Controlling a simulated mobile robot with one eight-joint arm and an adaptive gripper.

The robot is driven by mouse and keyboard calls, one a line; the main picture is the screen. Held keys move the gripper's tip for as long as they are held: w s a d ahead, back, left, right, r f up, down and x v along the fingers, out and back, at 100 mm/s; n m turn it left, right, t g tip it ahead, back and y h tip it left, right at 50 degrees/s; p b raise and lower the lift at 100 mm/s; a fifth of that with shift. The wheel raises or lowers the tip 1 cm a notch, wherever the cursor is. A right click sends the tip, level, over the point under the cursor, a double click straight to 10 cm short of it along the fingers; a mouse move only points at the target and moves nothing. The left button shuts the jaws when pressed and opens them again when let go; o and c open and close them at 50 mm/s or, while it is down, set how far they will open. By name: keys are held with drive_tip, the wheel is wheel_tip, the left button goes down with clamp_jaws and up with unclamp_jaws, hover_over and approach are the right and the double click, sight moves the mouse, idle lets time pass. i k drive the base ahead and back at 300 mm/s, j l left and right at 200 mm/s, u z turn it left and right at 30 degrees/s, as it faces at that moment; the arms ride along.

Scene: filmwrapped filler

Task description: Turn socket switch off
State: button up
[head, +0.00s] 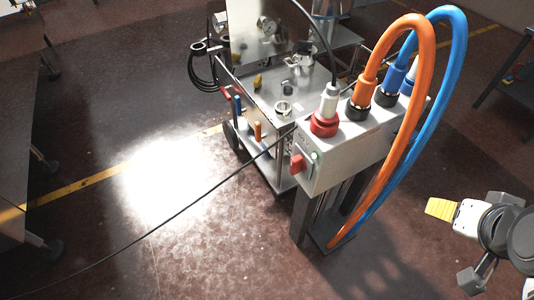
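A grey socket box (343,160) stands on dark metal legs at centre right. A red socket (324,124) on top holds a white plug (329,100) with a black cable. My gripper (440,209), with yellow fingertips, is at the lower right, clearly apart from the box and pointing left. Its fingers overlap in this view, so I cannot tell whether it is open or shut. Nothing shows held in it.
Thick orange (421,110) and blue (456,110) hoses arch from the box top down its right side. A metal cart (262,105) with tools stands behind it. A black cable (180,210) crosses the floor to the left. The floor in front is otherwise clear. Tables edge the left.

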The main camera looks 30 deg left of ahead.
sight(298, 165)
drive_tip(key=u, duration=1.25)
